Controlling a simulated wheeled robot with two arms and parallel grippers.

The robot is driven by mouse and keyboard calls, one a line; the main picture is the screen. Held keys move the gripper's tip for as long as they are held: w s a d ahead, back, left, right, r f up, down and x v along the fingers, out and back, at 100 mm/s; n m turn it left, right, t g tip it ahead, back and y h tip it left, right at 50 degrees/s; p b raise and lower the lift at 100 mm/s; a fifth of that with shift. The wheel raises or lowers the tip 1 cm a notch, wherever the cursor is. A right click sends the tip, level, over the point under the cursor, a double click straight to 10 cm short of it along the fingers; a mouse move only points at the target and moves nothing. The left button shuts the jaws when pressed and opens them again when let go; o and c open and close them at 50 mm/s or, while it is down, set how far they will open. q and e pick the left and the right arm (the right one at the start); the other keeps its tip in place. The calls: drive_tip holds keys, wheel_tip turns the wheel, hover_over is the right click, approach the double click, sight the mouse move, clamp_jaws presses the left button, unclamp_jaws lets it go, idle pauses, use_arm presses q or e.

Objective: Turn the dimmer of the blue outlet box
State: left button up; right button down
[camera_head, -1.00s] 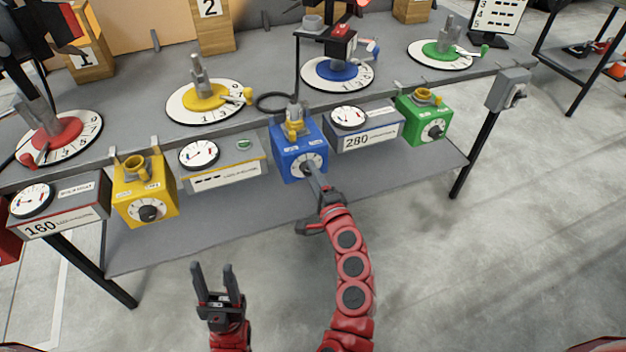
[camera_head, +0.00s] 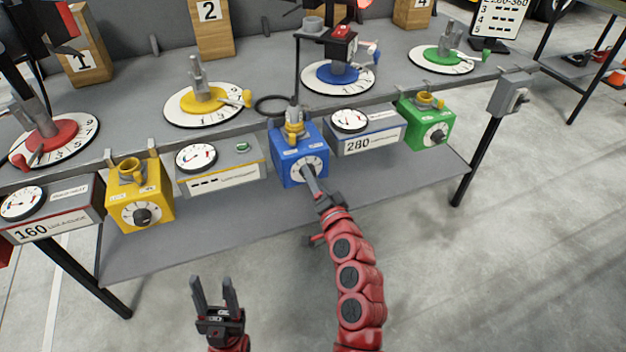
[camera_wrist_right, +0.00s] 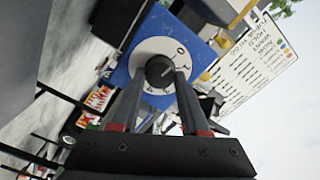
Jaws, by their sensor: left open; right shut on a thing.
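The blue outlet box (camera_head: 288,173) hangs on the front edge of the workbench, with a yellow plug on top. Its front carries a white dial with a dark dimmer knob in the middle. In the right wrist view the blue box (camera_wrist_right: 205,53) fills the upper middle, with its black dimmer knob (camera_wrist_right: 159,70) between my fingertips. My right gripper (camera_head: 307,172) is at the dial, its fingers shut on the knob; it also shows in the right wrist view (camera_wrist_right: 158,78). My left gripper (camera_head: 213,288) is open and empty, low in front of the bench.
A meter reading 280 (camera_head: 358,142) stands right of the blue box, then a green outlet box (camera_head: 412,128). Left are a meter with dashes (camera_head: 222,179) and a yellow outlet box (camera_head: 158,190). A grey lower shelf (camera_head: 225,230) lies below. The floor right is clear.

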idle(0.4)
drive_tip(key=shift+c, duration=2)
unclamp_jaws()
drive_tip(key=p+v, duration=0.2)
drive_tip(key=v, duration=1.5)
drive_tip(key=shift+s, duration=0.2)
drive_tip(key=shift+d, duration=0.1)
